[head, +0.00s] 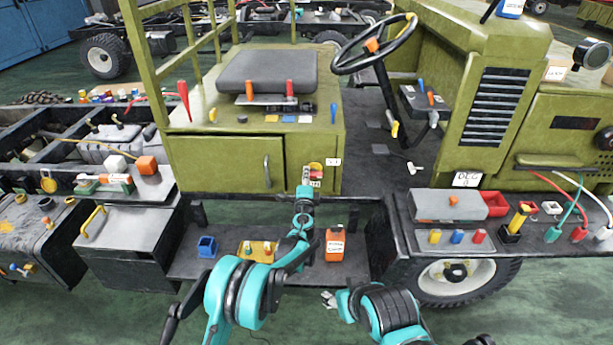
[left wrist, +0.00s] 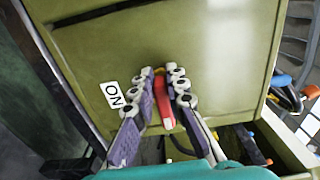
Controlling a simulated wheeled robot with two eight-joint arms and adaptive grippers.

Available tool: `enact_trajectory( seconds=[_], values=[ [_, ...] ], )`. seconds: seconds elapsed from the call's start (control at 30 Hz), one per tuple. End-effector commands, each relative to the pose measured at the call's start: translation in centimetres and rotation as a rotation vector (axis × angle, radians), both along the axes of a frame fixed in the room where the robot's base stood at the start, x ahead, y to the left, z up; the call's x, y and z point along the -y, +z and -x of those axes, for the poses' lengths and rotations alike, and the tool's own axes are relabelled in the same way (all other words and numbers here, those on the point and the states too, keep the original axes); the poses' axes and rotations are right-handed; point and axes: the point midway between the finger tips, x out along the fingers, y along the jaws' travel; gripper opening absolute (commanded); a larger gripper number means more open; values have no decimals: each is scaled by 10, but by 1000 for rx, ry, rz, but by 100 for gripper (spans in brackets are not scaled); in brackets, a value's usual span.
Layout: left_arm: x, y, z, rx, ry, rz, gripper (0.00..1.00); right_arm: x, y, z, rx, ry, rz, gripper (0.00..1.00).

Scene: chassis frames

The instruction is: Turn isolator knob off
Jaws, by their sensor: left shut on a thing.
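The isolator knob has a red handle (left wrist: 163,104) and sits on the olive side panel of the vehicle. In the head view its red and yellow part (head: 316,167) shows just above my left gripper (head: 311,178). In the left wrist view my left gripper (left wrist: 166,100) has its two fingers on either side of the red handle, shut on it. A white ON label (left wrist: 115,95) is left of the knob there; a white label (head: 333,162) is right of it in the head view. My right gripper (head: 329,299) is low, away from the knob; its finger opening is unclear.
A grey-lidded box (head: 450,205) and several tools lie on the right ledge. A steering wheel (head: 375,45) is above.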

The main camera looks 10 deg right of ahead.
Motion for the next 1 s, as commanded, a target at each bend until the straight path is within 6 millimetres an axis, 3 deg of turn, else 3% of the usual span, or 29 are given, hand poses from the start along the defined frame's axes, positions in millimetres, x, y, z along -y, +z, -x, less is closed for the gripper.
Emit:
enact_trajectory(
  seconds=[0.2, 0.23, 0.3, 0.67, 0.77, 1.0],
  values=[
    [0, -1, 0, 0, 0, 1, 0, 0, 0, 0, 0, 0, 0, 51],
    [0, -1, 0, 0, 0, 1, 18, 0, 0, 0, 0, 0, 0, 51],
    [0, -1, 0, 0, 0, 1, 34, 0, 0, 0, 0, 0, 0, 51],
    [-1, 0, 4, 0, 0, 0, 34, 0, 0, 0, 0, 0, 0, 51],
    [-4, 0, 15, 0, 0, 0, 34, 0, 0, 0, 0, 0, 0, 51],
    [-18, 0, 65, 0, -1, 0, 34, 0, 0, 0, 0, 0, 0, 51]
  ],
)
